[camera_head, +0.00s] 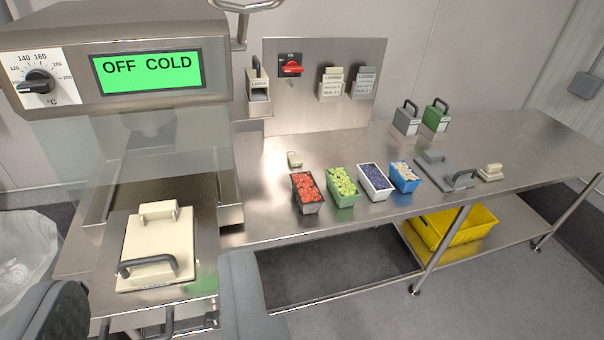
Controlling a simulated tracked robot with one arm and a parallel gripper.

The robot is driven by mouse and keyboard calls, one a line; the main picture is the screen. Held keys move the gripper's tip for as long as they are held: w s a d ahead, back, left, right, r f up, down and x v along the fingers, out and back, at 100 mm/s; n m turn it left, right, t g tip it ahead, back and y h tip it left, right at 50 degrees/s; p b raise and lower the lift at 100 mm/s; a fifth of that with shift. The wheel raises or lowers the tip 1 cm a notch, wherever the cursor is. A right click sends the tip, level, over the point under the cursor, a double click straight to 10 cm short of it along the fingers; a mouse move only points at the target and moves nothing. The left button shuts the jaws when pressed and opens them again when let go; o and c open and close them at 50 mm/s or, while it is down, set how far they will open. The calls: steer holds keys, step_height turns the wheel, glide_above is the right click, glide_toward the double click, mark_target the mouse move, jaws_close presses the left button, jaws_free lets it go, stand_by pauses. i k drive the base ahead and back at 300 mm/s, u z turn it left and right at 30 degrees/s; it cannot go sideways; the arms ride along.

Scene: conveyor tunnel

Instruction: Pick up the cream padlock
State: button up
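A small padlock with a dark upright shackle and what looks like a pale cream body (258,83) sits in a metal holder (260,107) on the steel back panel, left of the red switch. The holder hides part of its body. Grey (406,121) and green (435,119) padlock-like blocks with dark shackles stand on the bench at the back right. My gripper is not in view.
Tubs of red (308,208), green (342,201), blue-black (374,195) and pale (404,189) pieces line the steel bench (275,225). Front left, a cream lidded plate (159,230) lies under a machine reading OFF COLD (147,69). A yellow crate (468,236) sits below.

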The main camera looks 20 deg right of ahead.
mark_target(294, 160)
steer(key=z, duration=0.95)
steer(key=i, duration=1.7)
steer(key=u, duration=0.4)
steer(key=i, duration=0.7)
steer(key=u, duration=0.6)
